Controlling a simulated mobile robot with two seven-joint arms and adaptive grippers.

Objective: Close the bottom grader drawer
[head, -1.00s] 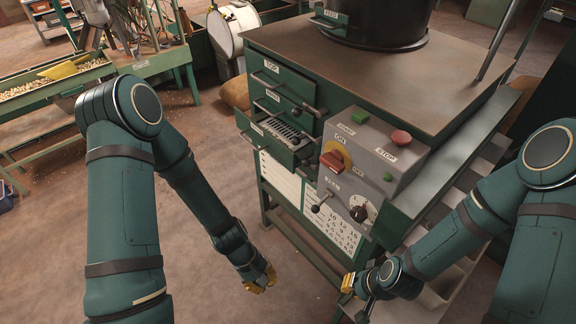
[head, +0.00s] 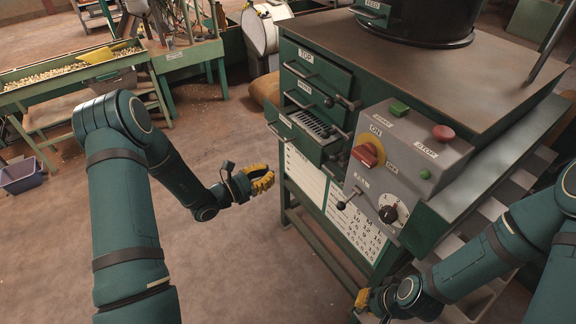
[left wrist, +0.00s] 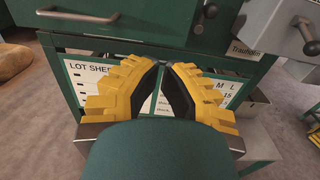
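The green grader cabinet (head: 345,75) has several drawers in its front. The bottom grader drawer (head: 315,148) stands pulled out, with a slotted metal grate showing inside. My left gripper (head: 266,179) is in front of and below this drawer, apart from it, its yellow fingers drawn close together and empty. In the left wrist view, a green drawer front with a metal handle (left wrist: 80,15) is above the fingers (left wrist: 162,70), and the lot sheet (left wrist: 85,80) is behind them. My right gripper (head: 362,300) is low near the cabinet's front leg; its fingers are too small to read.
A grey control box (head: 405,160) with a red knob, buttons and a lever juts out right of the drawers. A nut-filled trough (head: 60,70) stands at the left. The floor before the cabinet is clear.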

